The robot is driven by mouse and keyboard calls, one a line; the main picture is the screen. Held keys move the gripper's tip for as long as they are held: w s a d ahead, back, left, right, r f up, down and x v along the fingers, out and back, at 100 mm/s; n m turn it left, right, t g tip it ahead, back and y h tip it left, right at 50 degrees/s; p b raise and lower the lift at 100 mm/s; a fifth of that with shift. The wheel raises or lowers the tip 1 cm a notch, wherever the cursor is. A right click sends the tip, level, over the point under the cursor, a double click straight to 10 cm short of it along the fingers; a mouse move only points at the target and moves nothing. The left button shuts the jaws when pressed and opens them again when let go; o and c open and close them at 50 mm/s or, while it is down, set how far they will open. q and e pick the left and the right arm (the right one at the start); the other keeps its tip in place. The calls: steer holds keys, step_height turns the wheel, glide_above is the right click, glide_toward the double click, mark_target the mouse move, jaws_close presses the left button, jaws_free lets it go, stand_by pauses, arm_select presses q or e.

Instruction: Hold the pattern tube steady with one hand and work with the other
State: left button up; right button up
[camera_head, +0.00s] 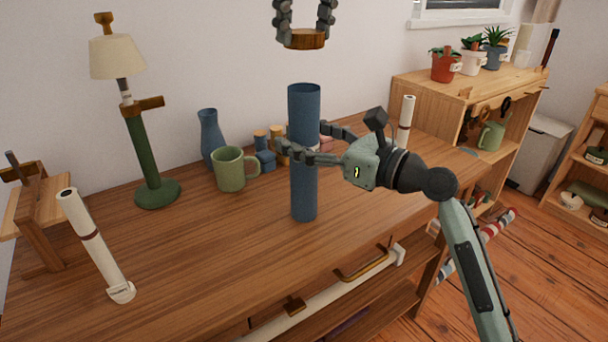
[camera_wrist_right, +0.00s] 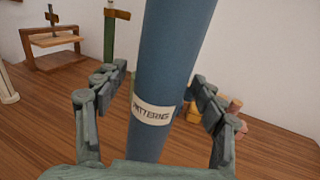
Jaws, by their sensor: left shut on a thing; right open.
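The pattern tube (camera_head: 304,190) is a tall blue cylinder standing upright on the wooden workbench, its top uncovered. In the right wrist view the tube (camera_wrist_right: 170,60) carries a cream label whose lettering is hard to read. My right gripper (camera_head: 303,143) is open, with its fingers on either side of the tube's middle. A gap shows at the left finger in the wrist view; I cannot tell whether the right finger touches. My left gripper (camera_head: 304,18), partly cut off by the top edge, is shut on a round brown wooden cap (camera_head: 305,39) above the tube.
On the workbench (camera_head: 200,255) stand a green mug (camera_head: 231,170), a blue vase (camera_head: 209,138), a green-based lamp (camera_head: 157,192) and a white roll (camera_head: 95,243). Another white roll (camera_head: 406,120) stands at right.

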jaws_close()
arm_select(q)
steer(key=shift+f, duration=2.45)
steer(key=shift+f, duration=0.9)
steer(key=shift+f, duration=0.55)
